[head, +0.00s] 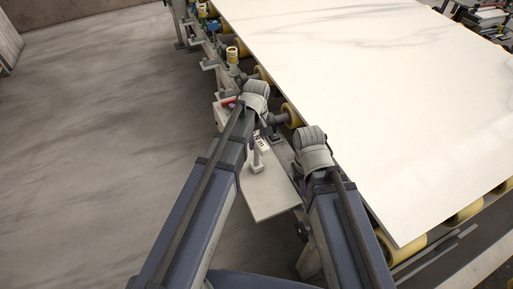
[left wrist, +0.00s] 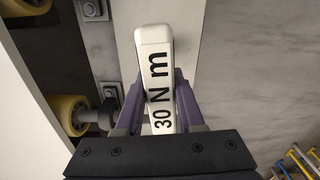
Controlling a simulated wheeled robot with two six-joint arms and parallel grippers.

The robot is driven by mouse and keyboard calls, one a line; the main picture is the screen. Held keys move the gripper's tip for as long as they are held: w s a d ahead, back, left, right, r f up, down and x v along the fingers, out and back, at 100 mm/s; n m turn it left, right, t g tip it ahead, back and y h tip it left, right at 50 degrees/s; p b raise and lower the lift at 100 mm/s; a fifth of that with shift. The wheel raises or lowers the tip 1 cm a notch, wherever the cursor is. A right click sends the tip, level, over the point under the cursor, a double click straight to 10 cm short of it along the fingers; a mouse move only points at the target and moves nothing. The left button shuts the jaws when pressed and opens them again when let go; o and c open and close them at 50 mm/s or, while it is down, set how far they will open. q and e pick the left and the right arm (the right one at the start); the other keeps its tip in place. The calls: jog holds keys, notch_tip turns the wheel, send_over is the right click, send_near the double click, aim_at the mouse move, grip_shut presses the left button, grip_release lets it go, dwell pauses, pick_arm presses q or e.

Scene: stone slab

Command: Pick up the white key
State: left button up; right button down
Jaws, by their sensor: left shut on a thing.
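The white key (left wrist: 158,85), a pale bar with "30 N m" in black letters, stands out between the fingers of my left gripper (left wrist: 161,82) in the left wrist view. The two purple fingers touch its sides, and the gripper is shut on it. Its lower end is hidden behind the gripper's dark body. In the head view, a small white piece with dark marks, seemingly the key (head: 263,144), shows below my left wrist, over a pale shelf. My right arm's wrist shows in the head view, but its fingers are hidden.
The pale shelf (head: 273,196) juts out beside the roller conveyor. A large white stone slab (head: 390,100) lies on yellow rollers (head: 291,115) to the right. A red item (head: 229,103) lies near my left wrist. Open grey floor (head: 100,130) is on the left.

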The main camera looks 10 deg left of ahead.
pick_arm(q)
grip_shut()
dwell(0.8)
